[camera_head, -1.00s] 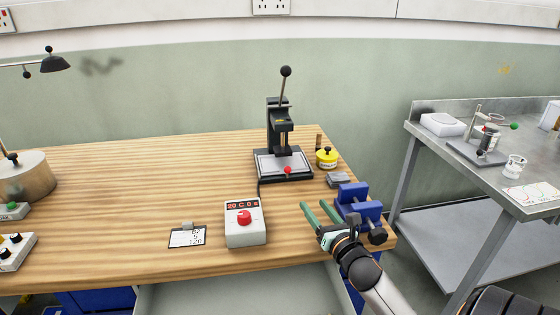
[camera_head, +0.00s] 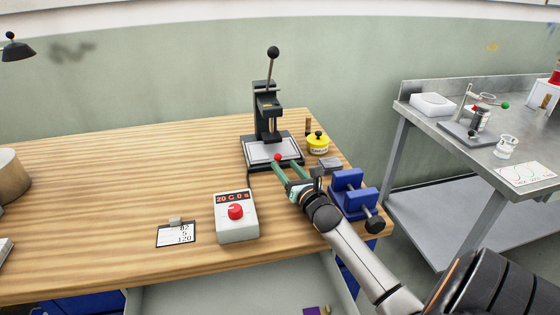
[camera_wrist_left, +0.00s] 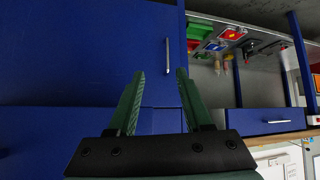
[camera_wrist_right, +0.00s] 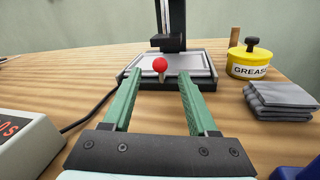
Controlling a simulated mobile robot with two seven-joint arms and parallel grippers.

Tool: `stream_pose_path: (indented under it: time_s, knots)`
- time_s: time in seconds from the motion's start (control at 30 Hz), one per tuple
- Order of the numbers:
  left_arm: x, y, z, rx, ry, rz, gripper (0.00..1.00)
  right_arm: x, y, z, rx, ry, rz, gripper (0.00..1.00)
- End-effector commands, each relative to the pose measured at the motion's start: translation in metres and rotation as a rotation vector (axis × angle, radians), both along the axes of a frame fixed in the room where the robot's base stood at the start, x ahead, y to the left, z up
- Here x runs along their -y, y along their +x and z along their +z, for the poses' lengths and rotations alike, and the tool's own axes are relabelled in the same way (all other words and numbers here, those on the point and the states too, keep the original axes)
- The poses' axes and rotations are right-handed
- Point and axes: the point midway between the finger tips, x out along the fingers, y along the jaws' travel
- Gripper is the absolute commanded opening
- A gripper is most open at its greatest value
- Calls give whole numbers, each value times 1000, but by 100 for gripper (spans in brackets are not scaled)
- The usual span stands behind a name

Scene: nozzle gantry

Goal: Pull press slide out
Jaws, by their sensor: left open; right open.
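The black press (camera_head: 268,110) stands upright at the back right of the wooden bench, its lever raised with a black ball on top. The press slide (camera_head: 258,151) is a light grey plate in the black base, with a red knob (camera_head: 278,157) at its front edge. The slide (camera_wrist_right: 192,60) and knob (camera_wrist_right: 160,65) also show in the right wrist view. My right gripper (camera_head: 291,172) is open and empty, its green fingers pointing at the slide's front, with the knob between and just beyond the fingertips. My left gripper (camera_wrist_left: 160,74) is open and empty, facing blue cabinets.
A yellow grease tin (camera_head: 318,144), a stack of grey cloths (camera_head: 330,164) and a blue vise (camera_head: 352,194) lie right of the press. A control box (camera_head: 236,216) with a red button and a clipboard (camera_head: 176,234) sit in front. The bench's left middle is clear.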

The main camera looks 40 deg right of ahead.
Motion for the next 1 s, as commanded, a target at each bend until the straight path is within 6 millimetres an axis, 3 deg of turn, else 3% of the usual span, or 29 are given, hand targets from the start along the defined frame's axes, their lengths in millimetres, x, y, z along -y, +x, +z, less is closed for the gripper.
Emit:
stream_pose_path:
  time_s: [0.1,0.3,0.7,1.0]
  knots:
    - [1,1,0,2,-2,-2,50,6,18,1,2,0,1,59]
    - [4,2,0,2,-5,-6,50,11,35,0,-1,-1,0,59]
    - [4,3,0,3,-5,-7,50,13,40,0,-1,0,1,59]
    - [3,3,0,4,-4,-6,50,13,40,0,-1,0,0,25]
